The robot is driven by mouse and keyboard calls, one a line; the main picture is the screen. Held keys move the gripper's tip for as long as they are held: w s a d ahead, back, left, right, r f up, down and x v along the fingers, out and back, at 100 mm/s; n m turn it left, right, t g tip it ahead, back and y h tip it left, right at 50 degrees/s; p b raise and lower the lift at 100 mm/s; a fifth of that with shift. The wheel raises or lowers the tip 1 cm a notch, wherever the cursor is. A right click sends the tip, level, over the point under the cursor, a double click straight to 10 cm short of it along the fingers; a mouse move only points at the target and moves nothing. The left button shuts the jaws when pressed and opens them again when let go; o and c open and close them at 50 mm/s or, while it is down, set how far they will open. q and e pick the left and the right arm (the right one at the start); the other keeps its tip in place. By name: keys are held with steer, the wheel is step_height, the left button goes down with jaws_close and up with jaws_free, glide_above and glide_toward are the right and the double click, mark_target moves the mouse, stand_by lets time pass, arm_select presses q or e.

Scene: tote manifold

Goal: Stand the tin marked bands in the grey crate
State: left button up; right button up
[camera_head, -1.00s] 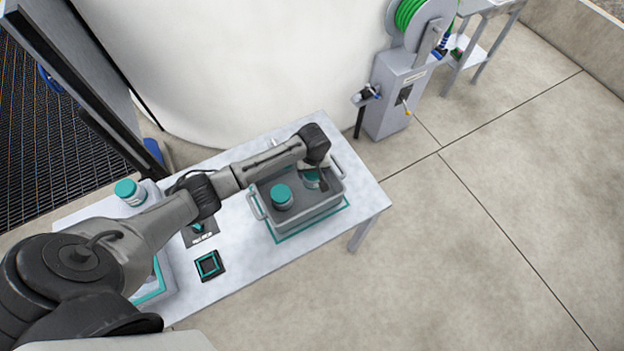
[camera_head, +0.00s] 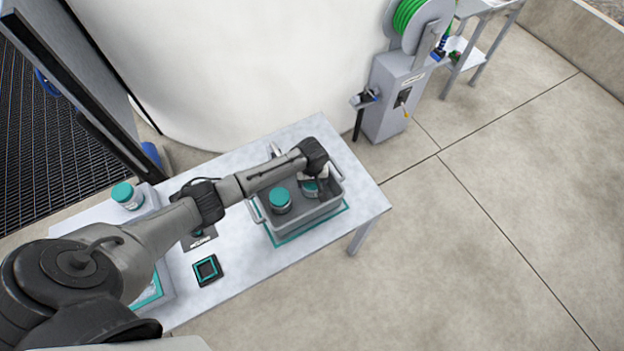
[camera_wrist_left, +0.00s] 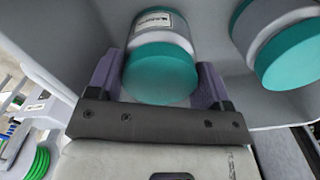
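The grey crate (camera_head: 303,219) stands on the table over a teal-edged mat. One tin with a teal lid (camera_head: 280,199) stands upright inside it, at the left; it also shows at the upper right of the left wrist view (camera_wrist_left: 287,52). My left gripper (camera_head: 316,180) reaches down into the crate's right part. In the left wrist view its fingers (camera_wrist_left: 162,80) close on both sides of another teal-lidded tin (camera_wrist_left: 160,75), which shows in the head view (camera_head: 310,186). That tin's label is too small to read. Whether its base touches the crate floor is hidden. My right gripper is not in view.
Another teal-lidded tin (camera_head: 126,195) stands at the table's left end. A small dark square holder with a teal border (camera_head: 207,270) lies left of the crate. A large white tank (camera_head: 250,70) rises behind the table (camera_head: 250,278). A hose-reel stand (camera_head: 392,95) is at the back right.

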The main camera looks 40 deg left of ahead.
arm_select(q)
steer(key=shift+o, duration=0.8)
step_height(320, 180, up, 12)
steer(key=p, duration=0.2)
steer(key=shift+r, duration=0.15)
steer(key=s+d+f+m, duration=0.1)
steer(key=s+d, duration=0.1)
steer(key=s+d+f+m, duration=0.1)
steer(key=s+d+m, duration=0.1)
steer(key=s+d, duration=0.1)
steer(key=s+d+f+m, duration=0.1)
steer(key=s+d, duration=0.1)
steer(key=s, duration=0.1)
steer(key=shift+s+d+f+m+t+h, duration=0.2)
steer(key=shift+f+m+t+h, duration=0.1)
steer(key=shift+f+t, duration=0.1)
steer(key=s+d+r+m+t, duration=0.1)
steer(key=s+r+m, duration=0.2)
steer(key=s, duration=0.7)
steer(key=s+d+r+m+t, duration=0.1)
steer(key=s+r+m, duration=0.2)
steer(key=s, duration=0.7)
steer(key=shift+s+d+m+t, duration=0.4)
steer(key=shift+m, duration=0.2)
steer(key=shift+c, duration=0.3)
